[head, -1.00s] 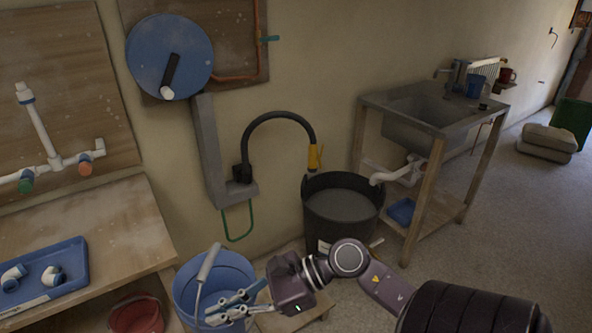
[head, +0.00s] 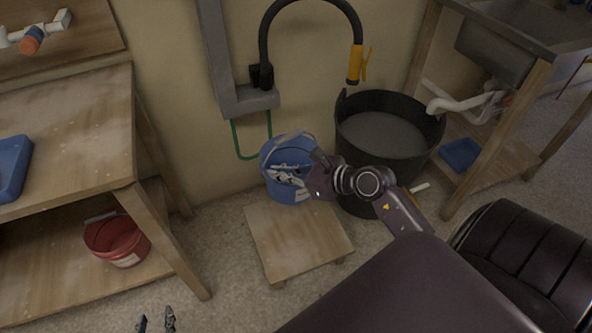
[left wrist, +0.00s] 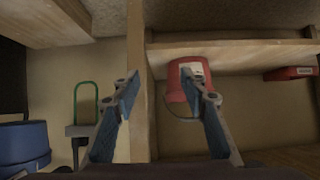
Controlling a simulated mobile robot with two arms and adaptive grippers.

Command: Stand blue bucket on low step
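The blue bucket (head: 290,193) is upright, behind the low step's back edge and left of the black tub. I cannot tell whether it touches the step or floor. The low wooden step (head: 298,243) has a bare top. My right gripper (head: 288,175) is at the bucket's mouth, its fingers over the opening; whether they grip the rim or handle is unclear. My left gripper (head: 156,322) is at the bottom edge, empty and open in the left wrist view (left wrist: 163,88). That view looks upside down and shows part of a blue bucket (left wrist: 22,143) at left.
A black tub (head: 385,140) stands right of the bucket under a hose with a yellow nozzle (head: 356,64). A red bucket (head: 118,240) sits on the workbench's lower shelf (head: 70,275). The workbench leg is left of the step. A sink stand is at right.

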